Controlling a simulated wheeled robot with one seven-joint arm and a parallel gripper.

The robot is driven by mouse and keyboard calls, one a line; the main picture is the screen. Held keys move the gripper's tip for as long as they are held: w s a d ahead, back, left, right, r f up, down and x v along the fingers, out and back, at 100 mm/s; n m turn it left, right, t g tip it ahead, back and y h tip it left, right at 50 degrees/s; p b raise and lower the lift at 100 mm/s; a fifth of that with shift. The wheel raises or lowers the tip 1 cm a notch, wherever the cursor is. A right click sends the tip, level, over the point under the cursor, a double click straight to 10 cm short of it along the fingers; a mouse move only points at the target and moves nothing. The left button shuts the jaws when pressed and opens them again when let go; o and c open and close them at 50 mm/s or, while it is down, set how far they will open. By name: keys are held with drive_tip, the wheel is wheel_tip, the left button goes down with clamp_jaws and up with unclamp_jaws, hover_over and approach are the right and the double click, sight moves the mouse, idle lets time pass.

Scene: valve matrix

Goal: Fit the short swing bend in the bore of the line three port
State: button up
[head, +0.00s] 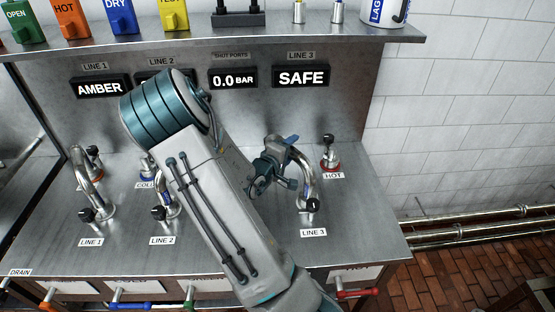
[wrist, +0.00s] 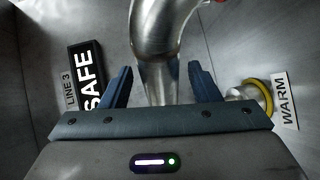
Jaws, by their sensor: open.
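A shiny steel swing bend (head: 308,175) arches up at the LINE 3 label. Its near end stands at the line three port (head: 309,208), which has a black knob; whether it is seated in the bore I cannot tell. My gripper (head: 291,163) is beside the upper part of the bend, with its fingers open. In the wrist view the steel pipe (wrist: 160,45) runs between and beyond the two open fingers (wrist: 160,88), with a gap on each side. Its lower end is hidden behind the gripper body.
Displays read SAFE (head: 301,77) and 0.0 BAR (head: 233,76). The HOT port (head: 330,155) stands right of my gripper. Bends at LINE 1 (head: 95,190) and LINE 2 (head: 168,195) stand left. A yellow-ringed port (wrist: 262,95) by the WARM label is close to the right finger.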

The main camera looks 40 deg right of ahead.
drive_tip(key=v, duration=1.2)
drive_tip(key=shift+s+a, duration=0.2)
drive_tip(key=shift+a, duration=0.1)
drive_tip(key=shift+r, duration=0.15)
wheel_tip(320, 180, up, 8)
drive_tip(key=p, duration=0.7)
drive_tip(key=shift+p, duration=0.35)
